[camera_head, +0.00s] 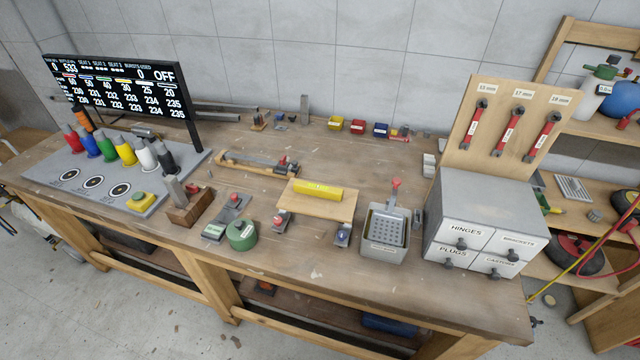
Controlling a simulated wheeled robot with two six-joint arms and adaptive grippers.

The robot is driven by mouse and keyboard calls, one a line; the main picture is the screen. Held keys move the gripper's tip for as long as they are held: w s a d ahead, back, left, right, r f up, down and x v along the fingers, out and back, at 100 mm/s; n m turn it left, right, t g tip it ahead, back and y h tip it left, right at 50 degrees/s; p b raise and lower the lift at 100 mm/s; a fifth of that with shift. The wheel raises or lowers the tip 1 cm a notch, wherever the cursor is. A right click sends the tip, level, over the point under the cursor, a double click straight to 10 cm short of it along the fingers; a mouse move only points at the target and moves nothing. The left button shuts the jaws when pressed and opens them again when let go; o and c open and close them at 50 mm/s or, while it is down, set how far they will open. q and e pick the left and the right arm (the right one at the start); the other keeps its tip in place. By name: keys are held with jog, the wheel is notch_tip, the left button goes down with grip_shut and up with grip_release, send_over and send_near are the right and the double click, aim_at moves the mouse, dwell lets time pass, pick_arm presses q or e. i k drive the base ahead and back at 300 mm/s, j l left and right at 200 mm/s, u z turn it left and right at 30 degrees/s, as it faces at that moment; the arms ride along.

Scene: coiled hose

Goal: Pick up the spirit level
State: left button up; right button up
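A yellow bar that looks like the spirit level (318,190) lies flat on a small light wooden board (310,204) near the front middle of the workbench. Nothing touches the level from above. Neither of my grippers shows in the head view.
A grey bin (387,248) and a labelled drawer cabinet (485,190) stand right of the board. A green roll (241,235) sits to its left. Behind are a wooden tool fixture (257,164) and small coloured bins (357,126). The bench (370,160) is fairly clear behind the board.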

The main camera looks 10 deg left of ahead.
aim_at(299, 186)
jog(key=j+z, duration=0.4)
jog(key=i+j+z, duration=0.1)
jog(key=j+z, duration=0.25)
